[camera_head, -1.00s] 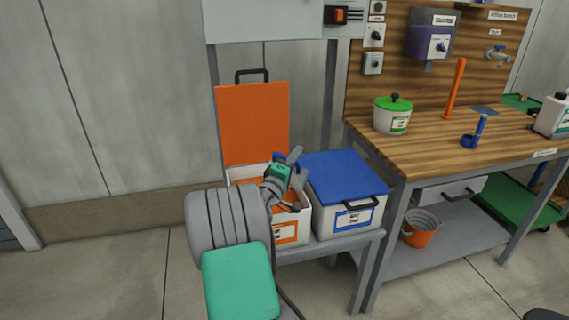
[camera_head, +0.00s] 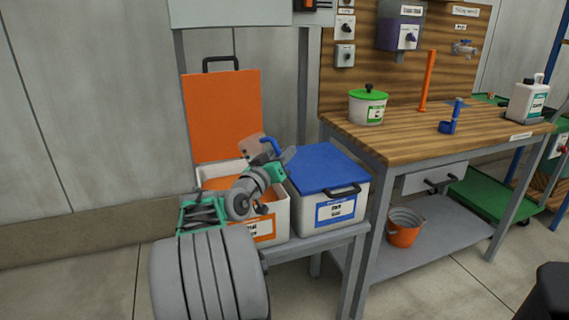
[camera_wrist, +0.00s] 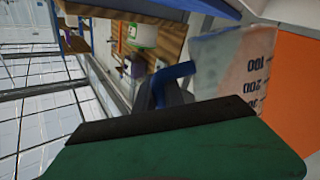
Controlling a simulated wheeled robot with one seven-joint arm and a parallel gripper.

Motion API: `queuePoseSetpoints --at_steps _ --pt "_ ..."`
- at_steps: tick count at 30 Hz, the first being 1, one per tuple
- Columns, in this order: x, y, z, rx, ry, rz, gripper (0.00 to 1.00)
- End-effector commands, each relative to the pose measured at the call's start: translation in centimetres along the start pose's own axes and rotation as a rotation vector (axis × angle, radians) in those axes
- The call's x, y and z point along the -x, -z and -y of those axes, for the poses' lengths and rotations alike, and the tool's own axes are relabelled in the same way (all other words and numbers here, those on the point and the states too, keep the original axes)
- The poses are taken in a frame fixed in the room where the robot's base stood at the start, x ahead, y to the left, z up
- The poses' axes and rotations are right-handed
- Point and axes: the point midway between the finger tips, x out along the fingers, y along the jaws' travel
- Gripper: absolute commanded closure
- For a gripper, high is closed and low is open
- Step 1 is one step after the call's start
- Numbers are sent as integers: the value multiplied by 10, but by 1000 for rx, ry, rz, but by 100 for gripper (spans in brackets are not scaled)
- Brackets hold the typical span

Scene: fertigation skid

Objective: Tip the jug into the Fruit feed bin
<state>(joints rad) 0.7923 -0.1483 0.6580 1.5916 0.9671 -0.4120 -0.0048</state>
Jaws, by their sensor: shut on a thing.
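The clear jug (camera_head: 257,150) with a blue handle (camera_head: 271,146) is held tilted above the open bin (camera_head: 279,216). In the wrist view the jug (camera_wrist: 232,62) shows its scale numbers upside down, and its blue handle (camera_wrist: 176,74) runs to the jaws. My gripper (camera_head: 272,168) is shut on the handle. The open bin is white, with an orange label partly hidden by my arm and a raised orange lid (camera_head: 224,115). Beside it on the right stands a white bin with a shut blue lid (camera_head: 325,167). I cannot read either label surely. What is in the jug is unclear.
Both bins stand on a low grey stand (camera_head: 340,234). A wooden workbench (camera_head: 420,150) to the right bears a green-lidded pot (camera_head: 367,107), an orange upright rod (camera_head: 427,80) and a white bottle (camera_head: 527,101). An orange bucket (camera_head: 404,228) sits on its lower shelf.

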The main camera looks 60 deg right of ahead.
Motion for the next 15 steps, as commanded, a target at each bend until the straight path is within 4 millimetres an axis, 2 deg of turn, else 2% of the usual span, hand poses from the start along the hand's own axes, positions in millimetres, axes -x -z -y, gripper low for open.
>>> queuePoseSetpoints --at_steps 1,15 --pt "1 -8 4 -31 -1 4 100" --pt "5 -30 26 -307 -1 56 100"
